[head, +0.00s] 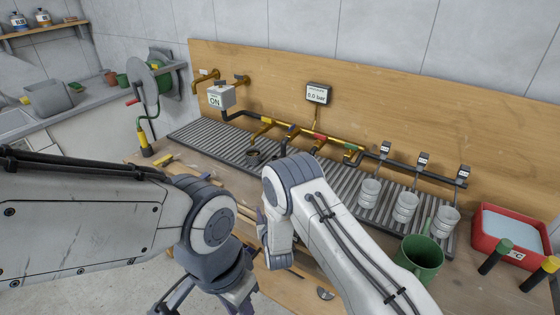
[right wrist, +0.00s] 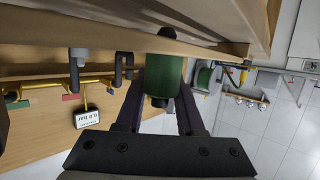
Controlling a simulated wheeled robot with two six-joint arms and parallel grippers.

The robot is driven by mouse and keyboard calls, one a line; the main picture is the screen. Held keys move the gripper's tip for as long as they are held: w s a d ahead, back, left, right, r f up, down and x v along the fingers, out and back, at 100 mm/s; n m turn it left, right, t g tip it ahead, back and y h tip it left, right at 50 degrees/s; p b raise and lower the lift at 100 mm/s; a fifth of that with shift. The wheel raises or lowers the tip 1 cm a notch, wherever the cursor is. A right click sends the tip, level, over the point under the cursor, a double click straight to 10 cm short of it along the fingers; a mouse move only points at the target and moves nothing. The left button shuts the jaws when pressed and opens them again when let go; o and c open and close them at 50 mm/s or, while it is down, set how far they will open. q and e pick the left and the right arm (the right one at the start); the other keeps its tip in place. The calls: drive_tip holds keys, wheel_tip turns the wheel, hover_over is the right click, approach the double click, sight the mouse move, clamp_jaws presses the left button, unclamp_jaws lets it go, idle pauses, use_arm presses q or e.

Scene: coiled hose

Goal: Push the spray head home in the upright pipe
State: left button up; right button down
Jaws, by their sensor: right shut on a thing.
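In the right wrist view, which is upside down, my right gripper (right wrist: 164,72) is shut on a green cylinder (right wrist: 166,82) with black ends. I cannot tell for sure that this is the spray head. The cylinder is close to the wooden bench edge (right wrist: 215,45), and its far end touches or nearly touches the wood. In the head view my right arm hides it. I cannot make out the upright pipe. My left gripper (head: 235,297) is low in front of the bench, and its jaws cannot be read.
A ribbed drain tray (head: 205,131) with brass taps and white stacked cups (head: 405,205) lies along the back. A green mug (head: 420,258), a red tub (head: 487,240) and green- and yellow-topped black cylinders stand at right. A hose reel (head: 158,75) hangs at left.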

idle(0.3)
drive_tip(key=shift+r+p, duration=1.65)
drive_tip(key=shift+r, duration=0.9)
